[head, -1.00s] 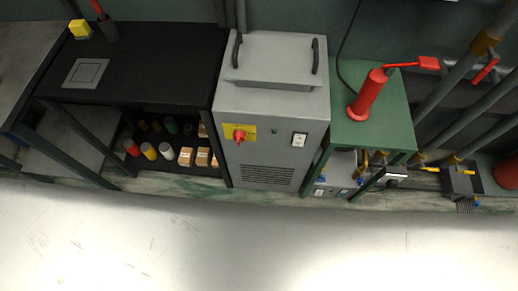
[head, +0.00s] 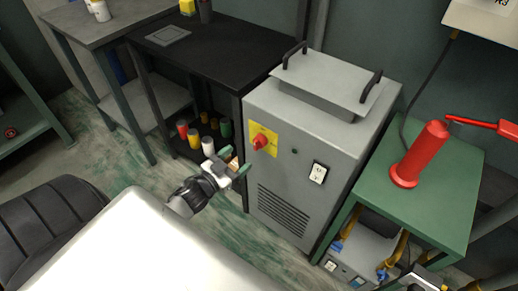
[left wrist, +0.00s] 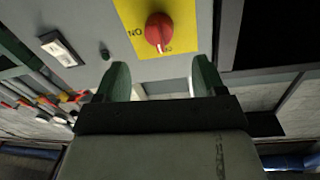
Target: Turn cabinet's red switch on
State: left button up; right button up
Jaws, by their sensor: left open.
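The grey cabinet (head: 290,187) stands in the middle of the head view. Its red switch (head: 261,141) is a knob on a yellow plate (head: 270,134) at the upper left of the front face. My left gripper (head: 233,162) is open and empty, left of the switch and a little below it in the head view. In the left wrist view the red switch (left wrist: 159,30) shows ahead of the two green fingertips (left wrist: 159,80), apart from them, with lettering on the yellow plate beside it.
A white rocker switch (head: 318,173) and a vent grille (head: 283,211) are on the cabinet front. A black table (head: 225,55) with several cans and boxes below stands to the left. A green table (head: 440,190) with a red jack (head: 420,155) stands to the right.

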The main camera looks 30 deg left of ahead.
aim_at(256, 150)
pick_arm(q)
jog(key=w, duration=0.2)
jog(key=w+d, duration=0.1)
jog(key=w, duration=0.5)
jog(key=shift+d+b, duration=0.2)
jog(key=shift+b, duration=0.1)
pick_arm(e)
jog(key=shift+w+a+r, duration=0.1)
jog(key=shift+w+r, duration=0.65)
jog(key=shift+w, duration=0.15)
pick_arm(q)
jog(key=c, duration=0.9)
